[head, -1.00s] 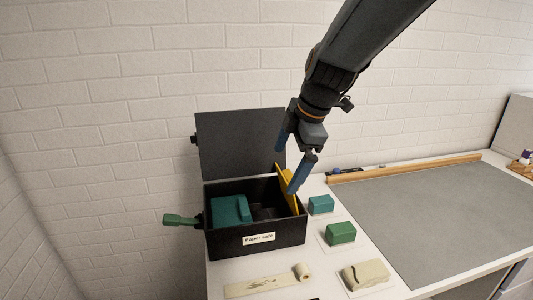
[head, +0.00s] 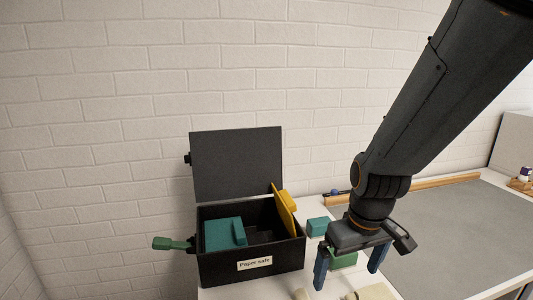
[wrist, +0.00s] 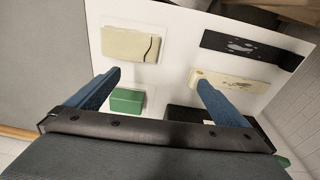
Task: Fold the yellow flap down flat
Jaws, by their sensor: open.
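The yellow flap (head: 284,208) stands raised and tilted at the right side of the black box labelled "Paper safe" (head: 222,270). The box's dark lid (head: 237,165) is open against the wall side. A teal flap or block (head: 222,234) lies inside the box at the left. My gripper (head: 347,277) is open and empty, to the right of the box and apart from the flap. In the wrist view its blue fingers (wrist: 157,90) are spread wide above the white surface. The yellow flap is not visible in the wrist view.
A teal block (head: 317,227) and a green block (wrist: 127,101) sit right of the box. A cream block (wrist: 131,44), a cream strip (wrist: 233,88) and a black strip (wrist: 240,46) lie near. A green handle (head: 170,244) sticks out left. A grey mat (head: 455,240) lies right.

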